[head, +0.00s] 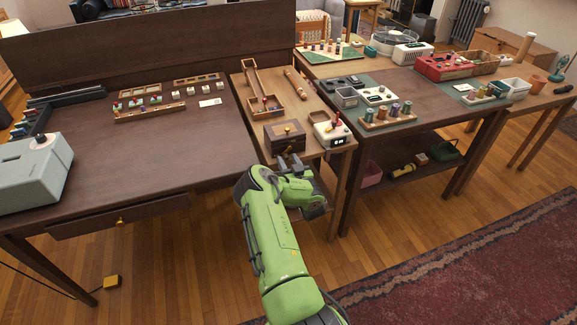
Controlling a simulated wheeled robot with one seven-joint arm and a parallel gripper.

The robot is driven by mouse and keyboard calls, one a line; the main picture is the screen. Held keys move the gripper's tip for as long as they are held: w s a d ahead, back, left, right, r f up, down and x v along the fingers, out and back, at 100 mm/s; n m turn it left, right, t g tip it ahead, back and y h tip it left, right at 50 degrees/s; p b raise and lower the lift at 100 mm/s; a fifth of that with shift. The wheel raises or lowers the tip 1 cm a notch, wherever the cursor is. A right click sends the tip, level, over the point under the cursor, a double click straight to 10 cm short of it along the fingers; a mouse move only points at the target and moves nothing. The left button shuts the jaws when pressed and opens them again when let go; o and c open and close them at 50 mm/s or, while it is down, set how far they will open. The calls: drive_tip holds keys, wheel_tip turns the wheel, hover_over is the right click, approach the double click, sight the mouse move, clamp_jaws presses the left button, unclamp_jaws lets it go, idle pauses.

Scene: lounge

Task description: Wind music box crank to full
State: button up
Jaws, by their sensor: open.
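A small dark wooden box (284,140) stands at the near end of the narrow wooden table; it looks like the music box. A small yellow knob shows on its top, but the crank's shape is too small to make out. My gripper (291,159) is open and empty, its dark fingertips just in front of the box's near side. I cannot tell whether they touch it. My green wrist sits below and right of the fingers, beyond the table's near edge.
A white device (331,132) with a red-topped lever and small display stands close right of the box. Wooden trays (264,107) lie behind it. A dark desk (190,145) is at left; a green-topped table (420,95) with spools and boxes is at right.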

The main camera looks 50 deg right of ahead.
clamp_jaws()
drive_tip(key=shift+r+m+p, duration=0.1)
drive_tip(key=shift+m+p, duration=0.2)
drive_tip(key=shift+p, duration=0.05)
